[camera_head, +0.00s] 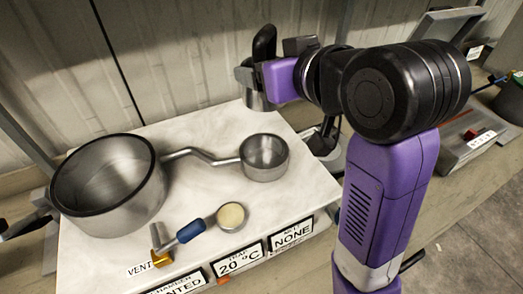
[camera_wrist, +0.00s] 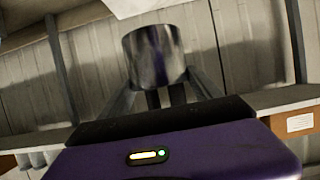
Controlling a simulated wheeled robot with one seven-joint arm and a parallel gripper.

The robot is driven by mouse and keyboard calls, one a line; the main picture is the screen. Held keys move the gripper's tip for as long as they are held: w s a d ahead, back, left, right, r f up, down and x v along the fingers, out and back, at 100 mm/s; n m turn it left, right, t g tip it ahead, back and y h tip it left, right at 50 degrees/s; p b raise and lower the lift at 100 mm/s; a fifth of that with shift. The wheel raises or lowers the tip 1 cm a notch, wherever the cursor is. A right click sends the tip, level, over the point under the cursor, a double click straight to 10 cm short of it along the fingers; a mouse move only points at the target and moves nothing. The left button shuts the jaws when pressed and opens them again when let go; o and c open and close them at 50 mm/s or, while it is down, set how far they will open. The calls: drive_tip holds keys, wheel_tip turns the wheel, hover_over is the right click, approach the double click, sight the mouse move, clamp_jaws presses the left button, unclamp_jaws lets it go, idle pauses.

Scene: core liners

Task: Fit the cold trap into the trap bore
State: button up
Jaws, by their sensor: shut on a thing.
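The cold trap, a shiny metal cylinder, is in my gripper (camera_wrist: 160,88); in the wrist view the trap (camera_wrist: 155,55) sits between the two fingers. In the head view the trap (camera_head: 254,98) hangs below my gripper (camera_head: 258,78), held above the back edge of the white board and apart from it. A dark curved piece rises above the gripper; I cannot tell whether it belongs to the trap. The trap bore appears to be the small open metal cup (camera_head: 264,150) on the board, in front of and below the trap. Its inside looks empty.
A wide open metal chamber (camera_head: 108,180) stands on the left of the white board (camera_head: 300,190), joined to the cup by a bent pipe (camera_head: 200,155). A blue-handled valve (camera_head: 192,231) with a round gauge (camera_head: 231,216) lies in front. Labels (camera_head: 240,259) line the front edge.

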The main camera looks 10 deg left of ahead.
wheel_tip(320, 180, down, 18)
drive_tip(key=shift+f+p, duration=0.1)
drive_tip(key=shift+p, duration=0.25)
drive_tip(key=shift+f, duration=0.1)
drive_tip(key=o, duration=1.9)
drive_tip(key=shift+r, duration=0.2)
drive_tip(key=b+v, duration=0.1)
drive_tip(key=v, duration=1.1)
drive_tip(key=shift+f, duration=0.1)
